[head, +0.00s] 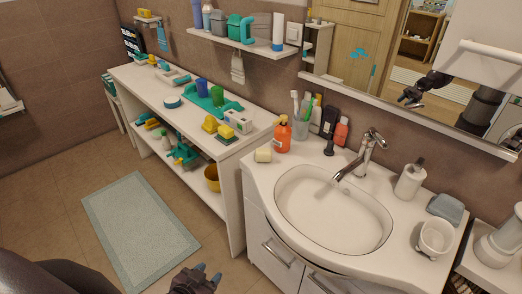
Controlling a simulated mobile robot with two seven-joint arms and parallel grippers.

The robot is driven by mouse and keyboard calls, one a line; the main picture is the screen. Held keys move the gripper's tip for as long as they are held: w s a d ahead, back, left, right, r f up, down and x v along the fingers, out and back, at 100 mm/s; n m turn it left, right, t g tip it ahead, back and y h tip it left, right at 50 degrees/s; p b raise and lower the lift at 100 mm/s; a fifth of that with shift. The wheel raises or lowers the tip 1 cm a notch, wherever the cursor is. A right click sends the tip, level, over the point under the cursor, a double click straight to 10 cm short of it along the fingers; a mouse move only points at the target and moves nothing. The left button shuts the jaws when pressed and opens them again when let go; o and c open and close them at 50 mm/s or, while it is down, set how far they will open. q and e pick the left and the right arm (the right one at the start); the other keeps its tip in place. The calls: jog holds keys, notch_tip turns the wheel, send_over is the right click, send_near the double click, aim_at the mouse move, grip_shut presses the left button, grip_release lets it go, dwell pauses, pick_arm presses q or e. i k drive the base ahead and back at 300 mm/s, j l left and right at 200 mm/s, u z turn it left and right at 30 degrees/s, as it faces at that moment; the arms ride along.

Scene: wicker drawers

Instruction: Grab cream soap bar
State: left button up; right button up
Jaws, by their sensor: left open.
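The cream soap bar (263,155) is a small pale block on the left end of the white sink counter (262,178), beside an orange pump bottle (282,135). My left gripper (208,274) is at the bottom edge of the head view, in front of the cabinet and well below and apart from the soap. Its bluish fingertips are spread and nothing shows between them. Most of its body is cut off by the frame. My right gripper is not seen directly.
The basin (333,210) and tap (362,155) are right of the soap. Several bottles stand behind it. A white shelf unit (238,150) adjoins on the left. A soap dispenser (410,180) and cup (436,238) stand at right. The mirror (385,65) reflects a dark gripper.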

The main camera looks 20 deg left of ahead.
aim_at(262, 154)
jog(key=i+j+z, duration=0.15)
jog(key=j, duration=0.7)
jog(key=j+z, duration=0.1)
jog(key=j, duration=0.75)
jog(key=i+j, duration=0.1)
jog(key=j, duration=0.75)
jog(key=i+j, duration=0.1)
jog(key=j, duration=1.65)
jog(key=i+l, duration=0.15)
jog(key=l, duration=0.15)
jog(key=i+l, duration=0.15)
jog(key=l, duration=0.1)
